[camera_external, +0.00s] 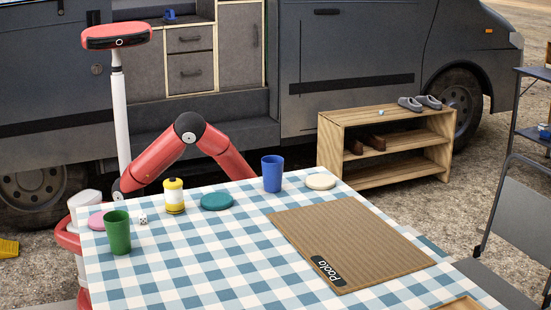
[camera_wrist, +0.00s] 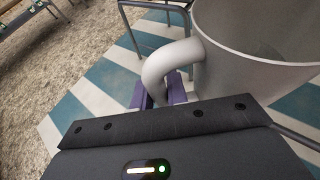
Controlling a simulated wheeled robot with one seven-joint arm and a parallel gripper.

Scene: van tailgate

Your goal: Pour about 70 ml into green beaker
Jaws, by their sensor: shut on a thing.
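The green beaker (camera_external: 118,232) stands upright at the near left of the checkered table (camera_external: 215,265). Its contents cannot be seen. In the wrist view, my gripper (camera_wrist: 162,92) has its purple fingers shut on the handle of a pale grey-white mug (camera_wrist: 255,75). The mug's open rim faces up and part of its inner wall shows. I cannot tell how much liquid it holds. The gripper and mug do not show in the external view, where my red arm bends down behind the table's far edge. The green beaker is not in the wrist view.
A blue beaker (camera_external: 272,174), a yellow canister (camera_external: 174,196), a white die (camera_external: 143,219), and pink (camera_external: 97,220), teal (camera_external: 216,202) and cream (camera_external: 320,181) discs are on the table. A brown mat (camera_external: 345,240) covers its right part. A wooden shoe rack (camera_external: 385,115) stands behind.

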